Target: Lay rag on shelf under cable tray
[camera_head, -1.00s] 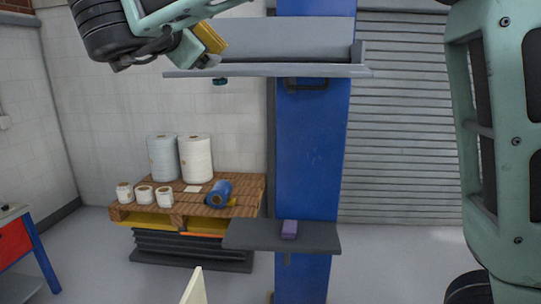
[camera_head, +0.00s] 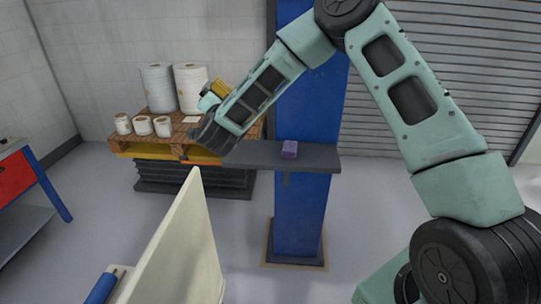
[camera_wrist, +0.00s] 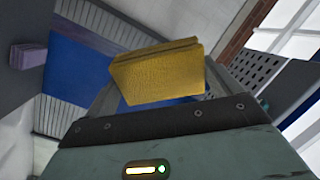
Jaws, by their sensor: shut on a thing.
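A yellow folded rag (camera_head: 221,88) is held in my gripper (camera_head: 209,99), left of the blue column and above the pallet's right side in the head view. The wrist view shows the rag (camera_wrist: 155,72) clamped at the fingers, which it partly hides. A dark grey shelf (camera_head: 250,154) stands out from the blue column, to the right of and below my gripper. The cable tray is out of the head view now.
A wooden pallet (camera_head: 150,146) behind carries large white rolls (camera_head: 158,88) and several small ones. The blue column (camera_head: 300,215) rises behind the shelf. A cream panel (camera_head: 180,250) stands in the near foreground. A red-and-blue bench (camera_head: 15,175) is at the left.

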